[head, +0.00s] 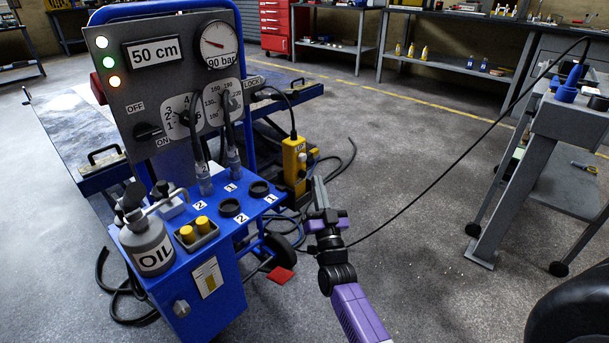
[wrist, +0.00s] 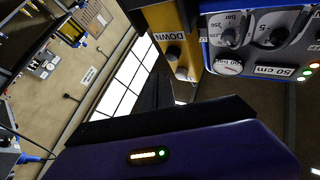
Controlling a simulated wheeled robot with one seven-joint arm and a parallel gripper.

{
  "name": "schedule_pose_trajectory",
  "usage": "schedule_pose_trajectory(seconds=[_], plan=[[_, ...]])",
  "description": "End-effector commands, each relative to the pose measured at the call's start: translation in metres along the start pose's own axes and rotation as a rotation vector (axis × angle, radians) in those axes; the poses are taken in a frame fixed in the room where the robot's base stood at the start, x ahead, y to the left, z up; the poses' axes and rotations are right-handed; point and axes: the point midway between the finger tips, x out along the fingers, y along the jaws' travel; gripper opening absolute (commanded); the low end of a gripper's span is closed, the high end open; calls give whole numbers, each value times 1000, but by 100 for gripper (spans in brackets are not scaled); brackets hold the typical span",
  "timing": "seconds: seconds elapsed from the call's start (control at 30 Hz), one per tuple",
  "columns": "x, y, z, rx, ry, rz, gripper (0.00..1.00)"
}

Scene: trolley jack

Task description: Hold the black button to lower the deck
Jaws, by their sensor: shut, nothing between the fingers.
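The yellow pendant (head: 290,180) hangs on a black cable at the right side of the blue control cart. In the wrist view its yellow face (wrist: 178,22) carries the black button (wrist: 173,53) beside the word DOWN and a whitish button (wrist: 181,73). My gripper (head: 318,182) is shut and empty, just right of the pendant in the head view. In the wrist view its dark fingers (wrist: 155,88) point toward the pendant, and a small gap shows between their tips and the black button. The blue-edged deck (head: 65,125) lies behind the cart, partly hidden by it.
The cart's panel (head: 120,95) has a display reading 50 cm, a gauge marked 90 bar and lamps. An oil can (head: 148,243) and yellow plugs stand on the cart. A grey bench (head: 575,120) stands at right, with a cable hanging across. Floor between is mostly free.

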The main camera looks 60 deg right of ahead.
Motion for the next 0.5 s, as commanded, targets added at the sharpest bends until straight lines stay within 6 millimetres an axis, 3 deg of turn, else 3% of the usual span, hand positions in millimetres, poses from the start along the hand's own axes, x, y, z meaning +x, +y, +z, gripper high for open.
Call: schedule_pose_trajectory(seconds=[0.5], plan=[[-27, 20, -20, 0, -1, 0, 0]])
